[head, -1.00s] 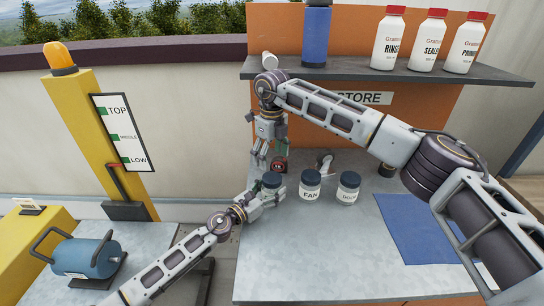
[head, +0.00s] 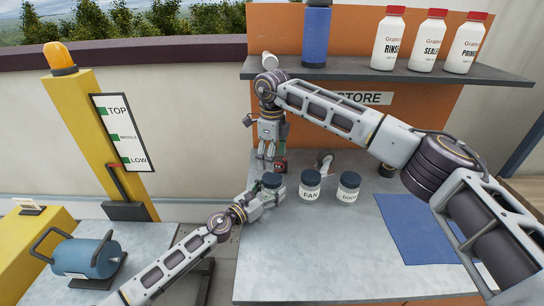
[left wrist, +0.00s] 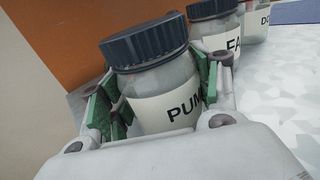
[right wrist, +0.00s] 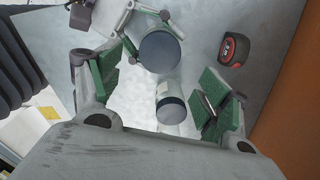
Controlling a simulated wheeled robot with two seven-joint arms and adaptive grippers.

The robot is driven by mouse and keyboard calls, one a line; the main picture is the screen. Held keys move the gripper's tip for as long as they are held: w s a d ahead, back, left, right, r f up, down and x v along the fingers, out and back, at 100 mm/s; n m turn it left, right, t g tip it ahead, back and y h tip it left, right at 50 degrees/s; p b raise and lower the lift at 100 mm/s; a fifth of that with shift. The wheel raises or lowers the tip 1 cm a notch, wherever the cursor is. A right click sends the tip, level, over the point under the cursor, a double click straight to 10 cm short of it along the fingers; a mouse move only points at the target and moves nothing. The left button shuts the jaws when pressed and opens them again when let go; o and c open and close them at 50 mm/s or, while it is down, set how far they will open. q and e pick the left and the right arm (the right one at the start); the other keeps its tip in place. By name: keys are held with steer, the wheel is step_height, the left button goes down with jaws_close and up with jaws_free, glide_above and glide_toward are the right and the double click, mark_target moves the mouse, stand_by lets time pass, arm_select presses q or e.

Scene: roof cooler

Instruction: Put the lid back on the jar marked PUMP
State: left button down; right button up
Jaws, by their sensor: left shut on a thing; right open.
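The jar marked PUMP (left wrist: 166,100) is clear with a white label and stands in my left gripper (head: 274,194), which is shut on its sides. A dark blue ribbed lid (left wrist: 144,42) sits over its mouth and looks level. The lid also shows from above in the right wrist view (right wrist: 160,52). My right gripper (head: 268,152) is open and empty, pointing down behind and above the jar in the head view. Its green-padded fingers (right wrist: 158,95) are wide apart in the right wrist view, with the PUMP lid beyond them.
The FAN jar (head: 310,186) and another lidded jar (head: 348,188) stand to the right. A red and black round object (head: 280,167) lies near the right gripper. A blue mat (head: 418,228) lies right. A shelf (head: 400,70) with bottles hangs above. The bench front is clear.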

mark_target(272, 177)
steer(key=shift+f, duration=0.2)
steer(key=shift+f, duration=3.8)
steer(key=shift+c, duration=0.4)
steer(key=c, duration=1)
steer(key=shift+o, duration=0.2)
steer(key=o, duration=1.2)
steer(key=shift+r, duration=0.15)
